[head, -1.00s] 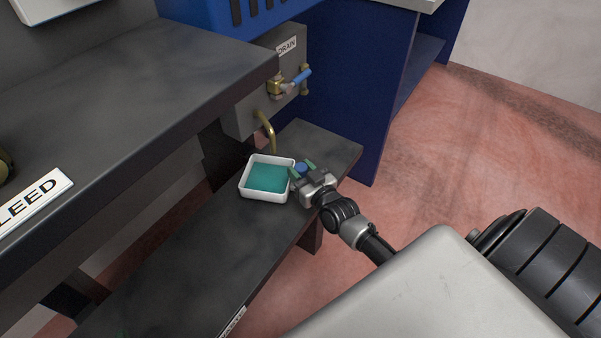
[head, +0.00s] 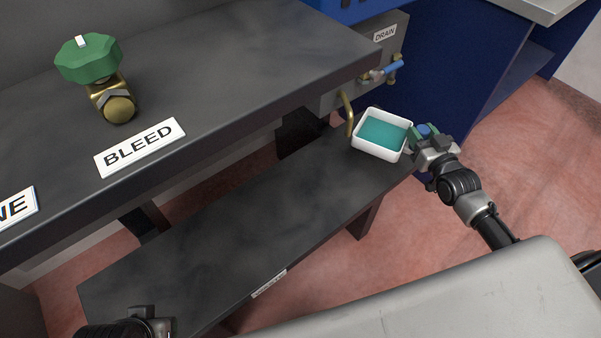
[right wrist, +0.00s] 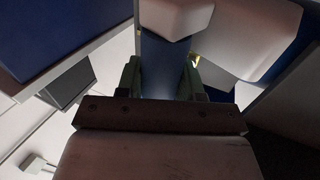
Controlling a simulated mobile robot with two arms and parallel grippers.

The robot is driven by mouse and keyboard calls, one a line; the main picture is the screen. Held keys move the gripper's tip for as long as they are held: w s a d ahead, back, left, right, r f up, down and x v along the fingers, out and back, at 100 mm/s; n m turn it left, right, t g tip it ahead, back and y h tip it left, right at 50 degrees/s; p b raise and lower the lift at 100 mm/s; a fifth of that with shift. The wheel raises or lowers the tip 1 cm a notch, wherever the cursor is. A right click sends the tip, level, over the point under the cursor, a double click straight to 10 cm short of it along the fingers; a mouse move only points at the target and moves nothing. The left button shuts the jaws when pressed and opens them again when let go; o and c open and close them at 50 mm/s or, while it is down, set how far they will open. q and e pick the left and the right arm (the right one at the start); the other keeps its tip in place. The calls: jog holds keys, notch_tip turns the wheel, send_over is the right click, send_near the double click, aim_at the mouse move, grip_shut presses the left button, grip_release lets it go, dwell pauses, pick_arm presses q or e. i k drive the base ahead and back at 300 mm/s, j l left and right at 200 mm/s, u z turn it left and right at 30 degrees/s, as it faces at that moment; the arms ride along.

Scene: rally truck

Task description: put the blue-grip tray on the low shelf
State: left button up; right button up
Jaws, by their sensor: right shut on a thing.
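The white square tray (head: 366,147) with teal contents shows in the head view over the far end of the low shelf (head: 230,235), a dark plank under the bench. Whether it touches the shelf cannot be told. My right gripper (head: 424,134) is shut on the tray's blue grip, at the tray's right side. In the right wrist view the blue grip (right wrist: 163,65) sits between the two green fingers, with the white tray wall beyond. My left gripper (head: 140,322) shows only partly at the bottom left, and its fingers are unclear.
A dark upper bench (head: 220,85) overhangs the shelf's back, with a green-knobbed valve (head: 90,62) and a BLEED label (head: 140,147). A bent brass drain pipe (head: 347,115) hangs close by the tray's left. A blue cabinet (head: 450,75) stands behind. The shelf's middle is clear.

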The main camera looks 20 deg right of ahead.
aim_at(250, 235)
jog(key=k+j, duration=0.15)
jog(key=j, duration=0.3)
jog(key=k+j, duration=0.1)
jog(key=j, duration=0.3)
jog(key=k+j, duration=0.15)
jog(key=j, duration=0.3)
jog(key=k+j, duration=0.1)
jog(key=j, duration=0.3)
